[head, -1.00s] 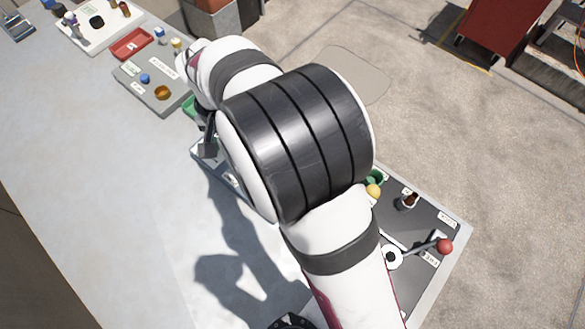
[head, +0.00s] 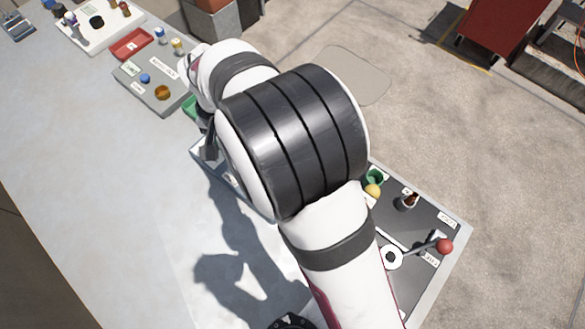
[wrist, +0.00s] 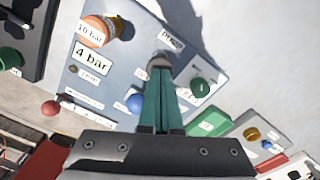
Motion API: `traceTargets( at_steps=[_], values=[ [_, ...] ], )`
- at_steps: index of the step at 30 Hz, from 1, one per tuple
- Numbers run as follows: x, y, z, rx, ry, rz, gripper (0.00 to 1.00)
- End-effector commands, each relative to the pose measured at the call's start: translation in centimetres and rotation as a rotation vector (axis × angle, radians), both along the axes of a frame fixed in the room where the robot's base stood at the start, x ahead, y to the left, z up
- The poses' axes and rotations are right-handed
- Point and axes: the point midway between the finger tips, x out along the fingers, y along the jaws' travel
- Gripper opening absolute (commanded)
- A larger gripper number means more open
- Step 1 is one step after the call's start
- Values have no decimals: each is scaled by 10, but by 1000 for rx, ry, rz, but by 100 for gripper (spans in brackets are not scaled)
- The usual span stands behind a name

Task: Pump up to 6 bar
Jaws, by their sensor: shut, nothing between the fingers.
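A grey panel (wrist: 112,68) fills the upper middle of the wrist view, with a sign (wrist: 92,58) reading "4 bar". My gripper (wrist: 160,66) is shut, its teal fingers together. A green knob (wrist: 200,88) is right of the tips, and a blue button (wrist: 133,103) is lower left. An orange-brown knob (wrist: 100,29) is at the upper left. In the head view my arm hides most of this panel (head: 222,172).
A red-knobbed lever (head: 445,246) stands on a dark panel at the right. A grey panel (head: 140,97) with small knobs, a red tray (head: 131,45) and a white board lie beyond at upper left. The near bench top (head: 90,190) is clear.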

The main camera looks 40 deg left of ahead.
Motion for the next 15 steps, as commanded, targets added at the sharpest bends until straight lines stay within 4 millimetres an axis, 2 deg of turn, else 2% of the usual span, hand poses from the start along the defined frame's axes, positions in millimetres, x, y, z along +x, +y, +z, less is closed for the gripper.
traceTargets(
  at_steps=[15],
  values=[
    [0, 0, -16, 0, 0, 0, 0]
  ],
)
